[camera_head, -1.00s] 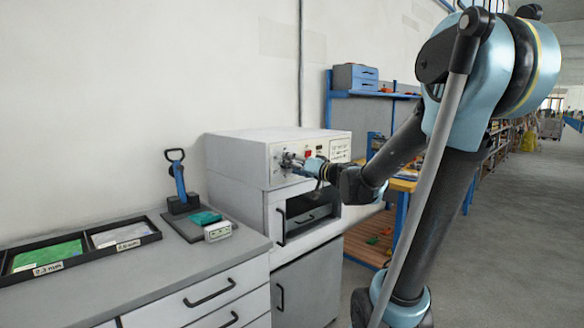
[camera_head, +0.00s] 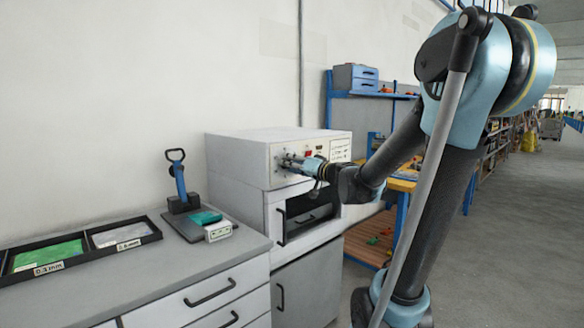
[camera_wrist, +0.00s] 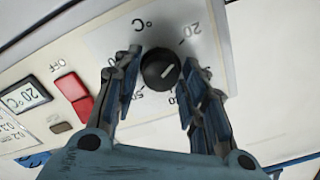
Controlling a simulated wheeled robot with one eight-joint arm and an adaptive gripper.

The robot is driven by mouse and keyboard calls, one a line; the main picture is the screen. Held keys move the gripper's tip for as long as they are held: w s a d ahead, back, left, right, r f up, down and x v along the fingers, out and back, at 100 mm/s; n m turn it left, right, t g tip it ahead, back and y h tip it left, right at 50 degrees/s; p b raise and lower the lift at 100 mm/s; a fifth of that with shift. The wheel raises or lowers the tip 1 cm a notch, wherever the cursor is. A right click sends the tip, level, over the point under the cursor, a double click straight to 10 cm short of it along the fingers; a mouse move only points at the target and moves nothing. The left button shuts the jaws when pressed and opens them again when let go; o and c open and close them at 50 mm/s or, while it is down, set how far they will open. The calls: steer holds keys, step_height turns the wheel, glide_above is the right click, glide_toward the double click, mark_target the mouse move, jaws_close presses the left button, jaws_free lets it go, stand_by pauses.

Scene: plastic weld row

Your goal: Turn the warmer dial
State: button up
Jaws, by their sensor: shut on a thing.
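The warmer (camera_head: 238,163) is a white box cabinet on the counter, with a control panel on its front face. Its dial (camera_wrist: 154,74) is a round black knob with a white pointer mark, on a panel with a printed °C scale. My gripper (camera_head: 287,161) is at the panel and hides the dial in the head view. In the wrist view my gripper (camera_wrist: 161,64) has one finger on each side of the dial and is shut on it. The pointer slants toward the upper right of the wrist picture.
A display (camera_wrist: 24,97) reads 20 °C beside a red switch (camera_wrist: 72,88) marked OFF. An open-fronted bay (camera_head: 312,208) lies below the panel.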

steer(key=m, duration=1.1)
steer(key=shift+d+f, duration=0.15)
steer(key=shift+f, duration=0.05)
steer(key=shift+m, duration=0.4)
steer(key=o, duration=1.1)
steer(key=shift+c, duration=0.2)
steer(key=v, duration=1.1)
steer(key=shift+s+d, duration=0.2)
steer(key=shift+d, duration=0.1)
